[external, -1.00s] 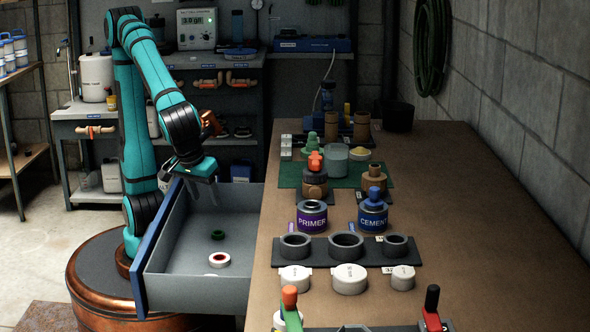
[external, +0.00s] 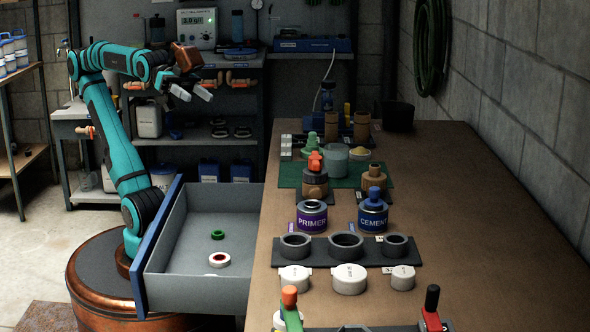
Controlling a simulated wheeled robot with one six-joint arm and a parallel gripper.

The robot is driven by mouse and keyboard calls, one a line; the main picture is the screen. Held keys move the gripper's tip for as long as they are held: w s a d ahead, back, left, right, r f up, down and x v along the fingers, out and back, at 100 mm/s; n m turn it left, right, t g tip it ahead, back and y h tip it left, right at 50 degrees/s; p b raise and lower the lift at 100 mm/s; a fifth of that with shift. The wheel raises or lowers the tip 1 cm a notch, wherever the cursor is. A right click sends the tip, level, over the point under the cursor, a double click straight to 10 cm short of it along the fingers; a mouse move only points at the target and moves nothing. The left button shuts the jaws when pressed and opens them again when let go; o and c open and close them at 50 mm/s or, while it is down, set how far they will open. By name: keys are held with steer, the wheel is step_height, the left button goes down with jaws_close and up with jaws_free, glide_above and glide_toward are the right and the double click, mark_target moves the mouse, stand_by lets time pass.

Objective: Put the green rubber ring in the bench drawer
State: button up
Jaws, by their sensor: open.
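The green rubber ring (external: 218,235) lies flat on the floor of the open bench drawer (external: 165,262). A white ring with a red inside (external: 219,260) lies in front of it in the same drawer, apart from it. My gripper (external: 194,96) is raised well above the drawer and behind it, in front of the back shelving. Its two fingers are apart, point to the right and hold nothing.
The bench (external: 450,180) at the right carries a purple primer can (external: 312,217), a blue cement can (external: 373,216), several grey rings on a dark mat (external: 420,250) and white caps in front. Shelving (external: 225,140) stands behind my arm.

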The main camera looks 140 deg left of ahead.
steer(key=s+r+m+t, duration=0.2)
steer(key=s+r, duration=0.1)
steer(key=shift+a+r, duration=0.2)
steer(key=shift+a, duration=0.2)
